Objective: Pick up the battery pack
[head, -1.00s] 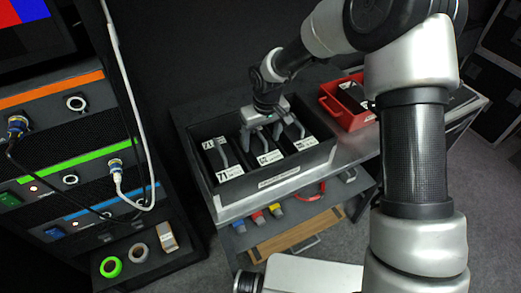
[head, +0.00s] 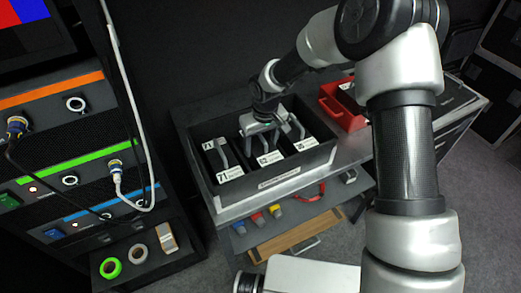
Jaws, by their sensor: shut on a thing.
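Several black battery packs with white labels and grey handles stand side by side in a black tray (head: 281,183) on the bench. The left pack (head: 229,173) has a label reading 71. The middle battery pack (head: 270,158) is beneath my gripper (head: 262,133), which points down and is shut on that pack's handle. The jaws hide most of the handle. The middle pack sits in the tray, its label about level with its neighbours. The right pack (head: 304,146) stands just beside it with its handle up.
A red bin (head: 341,112) stands on the bench right of the tray, partly behind my arm. A rack with cables and connectors (head: 115,165) is at the left.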

